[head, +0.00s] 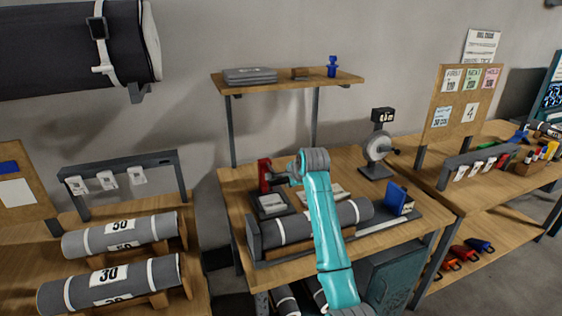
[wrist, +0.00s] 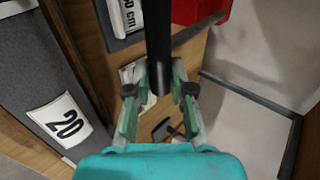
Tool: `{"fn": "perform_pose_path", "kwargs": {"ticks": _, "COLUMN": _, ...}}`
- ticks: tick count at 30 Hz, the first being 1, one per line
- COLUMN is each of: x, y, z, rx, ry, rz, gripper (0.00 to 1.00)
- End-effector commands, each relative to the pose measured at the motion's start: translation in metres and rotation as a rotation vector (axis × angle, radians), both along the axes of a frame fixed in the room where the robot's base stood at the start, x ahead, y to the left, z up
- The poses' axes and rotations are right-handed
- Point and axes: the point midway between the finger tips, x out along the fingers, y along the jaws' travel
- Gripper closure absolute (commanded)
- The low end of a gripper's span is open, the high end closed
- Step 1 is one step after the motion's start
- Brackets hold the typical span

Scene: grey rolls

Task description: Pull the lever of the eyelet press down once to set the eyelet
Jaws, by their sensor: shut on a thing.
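The eyelet press (head: 264,174) is red and stands at the back left of the middle bench. Part of its red body (wrist: 199,10) shows at the top of the wrist view. Its black lever (wrist: 158,38) comes down from the top of the wrist view, and its end lies between my fingers. My gripper (wrist: 160,88) is shut on the lever, one finger on each side. In the head view my gripper (head: 284,179) is just right of the press, partly hidden by my wrist. The eyelet itself cannot be made out.
A grey roll (head: 290,226) lies in a cradle at the bench front, below my arm. A shelf (head: 290,82) hangs above.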

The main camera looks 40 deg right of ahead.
Motion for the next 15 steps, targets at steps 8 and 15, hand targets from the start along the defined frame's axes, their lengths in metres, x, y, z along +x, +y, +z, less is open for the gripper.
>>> {"fn": "perform_pose_path", "kwargs": {"ticks": 8, "x": -0.001, "y": 0.000, "z": -0.007, "rx": 0.002, "ry": 0.004, "rz": -0.001, "gripper": 0.92}}
{"fn": "perform_pose_path", "kwargs": {"ticks": 15, "x": -0.002, "y": 0.000, "z": -0.017, "rx": 0.002, "ry": 0.006, "rz": -0.001, "gripper": 0.92}}
